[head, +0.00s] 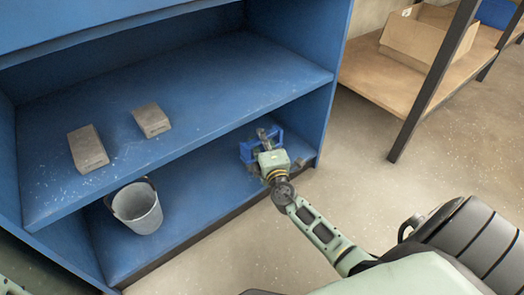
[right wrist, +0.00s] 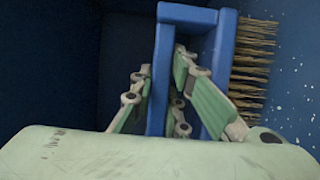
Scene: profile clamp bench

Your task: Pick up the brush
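The brush (head: 247,151) has a blue frame and stands on the lower shelf, near its right end. In the right wrist view the brush (right wrist: 209,20) shows a blue loop handle with tan bristles on the right side. My right gripper (head: 267,146) reaches in over it. In the right wrist view, the fingers of my right gripper (right wrist: 163,65) lie on either side of the left handle bar, with their tips close against it. One finger is inside the loop. The gripper looks shut on this bar. My left gripper is not in view.
A grey bucket (head: 140,212) stands on the lower shelf at left. Two grey blocks, one at left (head: 88,150) and one nearer the middle (head: 150,120), lie on the shelf above. The blue side wall (head: 335,85) is close to the brush. A cardboard box (head: 420,40) sits on a rack behind.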

